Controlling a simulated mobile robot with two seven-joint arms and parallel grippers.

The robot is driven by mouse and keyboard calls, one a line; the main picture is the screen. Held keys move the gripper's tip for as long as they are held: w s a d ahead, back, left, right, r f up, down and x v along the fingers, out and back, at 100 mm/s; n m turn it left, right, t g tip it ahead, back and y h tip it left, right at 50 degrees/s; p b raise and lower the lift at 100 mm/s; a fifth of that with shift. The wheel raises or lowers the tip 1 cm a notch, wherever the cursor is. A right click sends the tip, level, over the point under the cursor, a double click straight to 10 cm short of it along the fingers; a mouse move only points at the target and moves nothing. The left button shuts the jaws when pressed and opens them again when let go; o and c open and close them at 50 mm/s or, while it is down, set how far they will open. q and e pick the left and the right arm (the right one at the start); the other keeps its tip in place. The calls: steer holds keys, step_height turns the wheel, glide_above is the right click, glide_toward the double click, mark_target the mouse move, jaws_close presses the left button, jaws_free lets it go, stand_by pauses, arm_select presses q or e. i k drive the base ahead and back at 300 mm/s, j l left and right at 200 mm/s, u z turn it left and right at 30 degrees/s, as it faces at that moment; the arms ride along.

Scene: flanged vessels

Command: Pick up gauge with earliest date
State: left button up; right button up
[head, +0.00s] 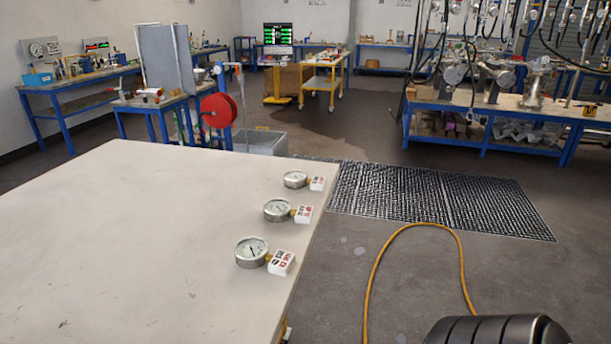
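Three round gauges lie in a row along the right edge of the pale table: a near gauge (251,252), a middle gauge (277,210) and a far gauge (295,180). Each has a silver rim, a white dial and a brass stem at its right. Beside each stem sits a small white tag with dark and red print: a near tag (281,263), a middle tag (303,214) and a far tag (317,183). The dates are too small to read. Neither gripper can be made out in the head view.
The pale table top (130,240) is otherwise bare. Right of it are a dark floor grating (440,200) and a yellow hose (375,270) on the floor. A dark ribbed rounded shape (497,331) shows at the bottom right. Blue workbenches (490,118) with equipment stand behind.

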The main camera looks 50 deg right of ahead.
mark_target(295, 178)
steer(key=l, duration=0.65)
steer(key=k+l+u, duration=0.1)
steer(key=l, duration=0.5)
steer(key=k+l, duration=0.1)
steer(key=l, duration=0.5)
